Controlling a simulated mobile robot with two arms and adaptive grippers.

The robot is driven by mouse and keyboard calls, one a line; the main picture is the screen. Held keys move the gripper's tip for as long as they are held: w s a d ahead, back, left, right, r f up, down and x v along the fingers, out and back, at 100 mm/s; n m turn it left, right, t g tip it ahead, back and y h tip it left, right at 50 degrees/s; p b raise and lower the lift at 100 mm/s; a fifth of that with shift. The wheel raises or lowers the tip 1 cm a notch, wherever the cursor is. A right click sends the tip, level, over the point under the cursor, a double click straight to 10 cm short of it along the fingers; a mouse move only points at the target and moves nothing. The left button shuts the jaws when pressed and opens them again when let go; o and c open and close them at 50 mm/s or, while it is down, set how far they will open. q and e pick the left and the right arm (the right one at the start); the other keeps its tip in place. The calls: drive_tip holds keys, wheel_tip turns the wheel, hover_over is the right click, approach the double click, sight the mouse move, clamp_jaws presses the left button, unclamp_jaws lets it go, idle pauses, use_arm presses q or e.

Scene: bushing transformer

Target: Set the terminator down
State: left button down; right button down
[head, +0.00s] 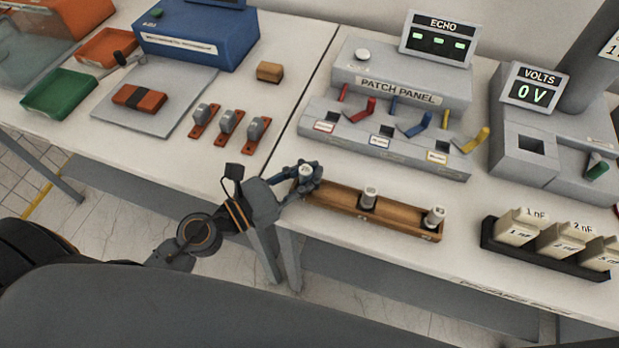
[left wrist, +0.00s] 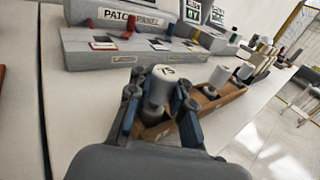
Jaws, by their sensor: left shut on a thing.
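My left gripper (head: 304,184) is at the left end of a long wooden tray (head: 400,222). It is shut on a white cylindrical terminator (head: 306,171) with a dark number on its top. In the left wrist view the terminator (left wrist: 160,84) stands upright between the fingers, at the tray's near end; I cannot tell whether it touches the tray floor. Two more terminators stand in the tray, one in the middle (head: 369,197) and one at the right end (head: 434,216). My right gripper is not in view.
The patch panel (head: 385,135), with red, blue and yellow levers, stands behind the tray. A black rack of capacitor blocks (head: 490,238) is to the right, near the volts meter (head: 525,150). Several red-based switches (head: 228,124) stand on the left table. Some bare table lies between tray and panel.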

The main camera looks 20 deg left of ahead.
use_arm(q)
drive_tip(key=shift+f, duration=0.15)
drive_tip(key=c, duration=1.2)
unclamp_jaws()
